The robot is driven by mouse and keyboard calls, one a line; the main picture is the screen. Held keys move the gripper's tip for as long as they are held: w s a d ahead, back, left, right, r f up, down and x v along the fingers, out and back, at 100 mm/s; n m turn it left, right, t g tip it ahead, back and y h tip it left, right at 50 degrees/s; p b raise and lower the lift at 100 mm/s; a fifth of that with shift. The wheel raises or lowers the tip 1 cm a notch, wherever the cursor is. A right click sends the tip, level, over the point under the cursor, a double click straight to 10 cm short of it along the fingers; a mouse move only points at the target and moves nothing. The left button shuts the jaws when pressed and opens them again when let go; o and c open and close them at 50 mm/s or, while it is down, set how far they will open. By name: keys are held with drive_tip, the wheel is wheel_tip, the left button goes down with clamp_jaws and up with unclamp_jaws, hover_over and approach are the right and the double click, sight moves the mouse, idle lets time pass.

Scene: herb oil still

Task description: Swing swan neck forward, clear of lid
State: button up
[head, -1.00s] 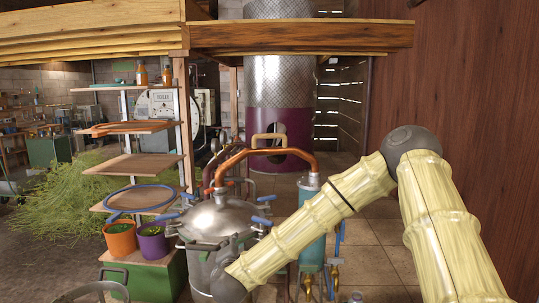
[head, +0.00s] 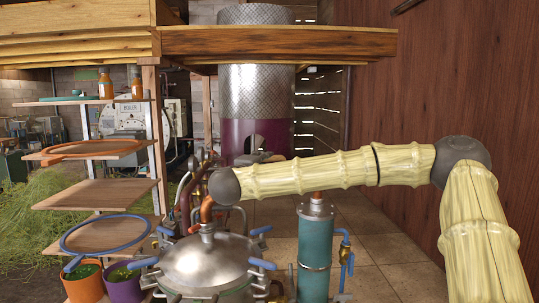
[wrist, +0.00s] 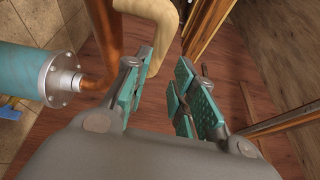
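The copper swan neck (head: 207,210) rises from the domed steel lid (head: 208,262) of the still in the head view. Its arch is hidden behind my arm. Its other end shows over the teal condenser (head: 315,245). In the wrist view the copper pipe (wrist: 103,25) runs past the left finger, and the condenser (wrist: 25,72) lies at the left. A pale curved handle (wrist: 158,25) reaches toward the gap between the fingers. My gripper (wrist: 160,85) is open, with a clear gap between its teal pads. In the head view my gripper is mostly hidden behind my arm.
Blue clamp handles (head: 262,264) stick out around the lid. Shelves with a blue hoop (head: 72,247) and potted herbs (head: 125,285) stand at left. A wooden beam (head: 280,42) crosses above. A wooden wall (head: 450,90) closes off the right. Tiled floor lies behind the condenser.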

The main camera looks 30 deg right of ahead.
drive_tip(key=w+p+x, duration=0.1)
drive_tip(key=p+x, duration=0.2)
drive_tip(key=x, duration=0.6)
drive_tip(key=shift+w+f, duration=0.2)
drive_tip(key=shift+f, duration=0.25)
drive_tip(key=shift+s+a+r, duration=0.1)
drive_tip(key=shift+s, duration=0.05)
drive_tip(key=c, duration=0.3)
clamp_jaws()
